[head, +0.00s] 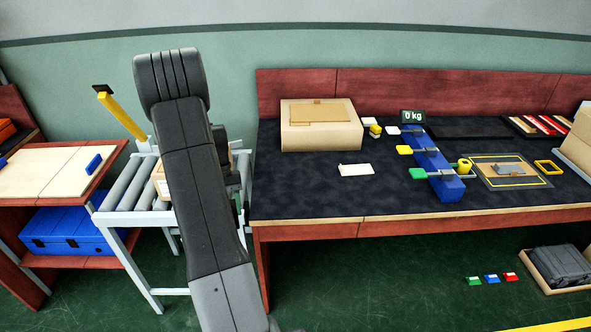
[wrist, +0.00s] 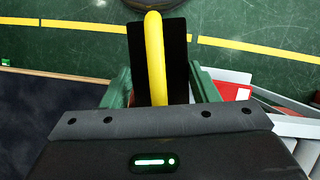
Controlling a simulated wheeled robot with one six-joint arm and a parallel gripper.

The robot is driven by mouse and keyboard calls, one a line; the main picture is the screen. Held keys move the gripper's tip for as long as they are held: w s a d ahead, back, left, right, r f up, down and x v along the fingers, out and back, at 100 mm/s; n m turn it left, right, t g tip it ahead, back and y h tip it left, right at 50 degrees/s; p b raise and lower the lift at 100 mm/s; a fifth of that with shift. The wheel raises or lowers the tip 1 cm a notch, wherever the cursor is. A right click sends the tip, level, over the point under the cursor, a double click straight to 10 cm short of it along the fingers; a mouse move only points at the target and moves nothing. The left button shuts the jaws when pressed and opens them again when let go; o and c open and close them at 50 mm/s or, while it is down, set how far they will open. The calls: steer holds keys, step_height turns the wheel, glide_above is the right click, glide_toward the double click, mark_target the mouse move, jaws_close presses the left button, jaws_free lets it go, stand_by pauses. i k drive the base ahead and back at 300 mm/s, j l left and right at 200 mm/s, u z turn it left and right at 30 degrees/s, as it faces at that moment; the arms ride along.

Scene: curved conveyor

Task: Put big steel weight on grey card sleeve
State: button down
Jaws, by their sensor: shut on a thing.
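My gripper (wrist: 161,88) shows in the wrist view with its green fingers on both sides of a black block with a yellow handle (wrist: 139,60), which seems to be the big steel weight. The fingers are shut on it and it hangs over the green floor. In the head view the gripper and the weight are mostly hidden behind my arm, between the roller conveyor and the dark bench. A flat grey piece (head: 513,169), probably the grey card sleeve, lies inside the yellow-outlined mat (head: 488,182) at the bench's right.
The roller conveyor (head: 128,194) has a yellow post (head: 122,115). The bench's front left is clear.

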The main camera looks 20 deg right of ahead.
mark_target(510, 168)
steer(key=l+z, duration=0.1)
steer(key=z, duration=0.65)
steer(key=i+l+z, duration=0.15)
steer(key=l+z, duration=0.2)
steer(key=i+l+z, duration=0.15)
steer(key=l+z, duration=0.2)
steer(key=i+l+z, duration=0.2)
steer(key=z, duration=0.15)
steer(key=i+l+z, duration=0.15)
steer(key=i+l, duration=0.2)
steer(key=i+l+z, duration=0.2)
steer(key=i, duration=0.4)
steer(key=l, duration=0.1)
